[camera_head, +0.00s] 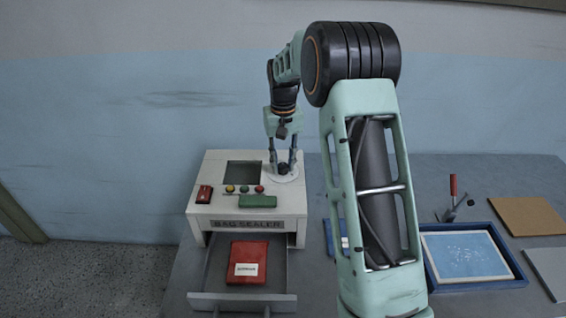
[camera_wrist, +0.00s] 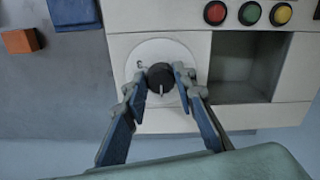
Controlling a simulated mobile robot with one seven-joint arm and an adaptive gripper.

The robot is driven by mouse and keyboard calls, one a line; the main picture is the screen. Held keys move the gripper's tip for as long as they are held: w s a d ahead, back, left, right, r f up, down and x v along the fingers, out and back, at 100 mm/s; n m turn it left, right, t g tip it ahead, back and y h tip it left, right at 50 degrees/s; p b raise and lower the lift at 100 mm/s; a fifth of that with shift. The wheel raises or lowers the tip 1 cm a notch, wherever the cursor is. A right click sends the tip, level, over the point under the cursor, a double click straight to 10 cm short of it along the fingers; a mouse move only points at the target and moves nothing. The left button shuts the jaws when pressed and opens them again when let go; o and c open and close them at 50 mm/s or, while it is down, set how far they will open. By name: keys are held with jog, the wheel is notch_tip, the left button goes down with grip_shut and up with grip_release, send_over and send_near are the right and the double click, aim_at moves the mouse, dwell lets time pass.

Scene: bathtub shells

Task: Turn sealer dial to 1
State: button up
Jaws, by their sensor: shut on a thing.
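The bag sealer (camera_head: 215,215) is a pale box on the bench in the head view. Its dial is a round black knob (camera_wrist: 160,77) on a white disc (camera_wrist: 147,52), seen in the wrist view. A pale pointer line on the knob points toward the bottom of that picture. My gripper (camera_wrist: 160,80) is shut on the knob, one finger at each side. In the head view my gripper (camera_head: 283,166) comes down over the disc at the sealer's right side, hiding part of the knob.
The sealer's drawer (camera_head: 215,299) is open with a red packet (camera_head: 248,262) inside. Small buttons (camera_head: 245,189), a red switch (camera_head: 204,194) and a green block (camera_head: 258,201) are on the sealer's top.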

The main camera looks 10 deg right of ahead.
aim_at(283, 166)
dwell(0.4)
jog(key=o, duration=1.2)
jog(key=shift+c, duration=0.2)
notch_tip(283, 166, up, 12)
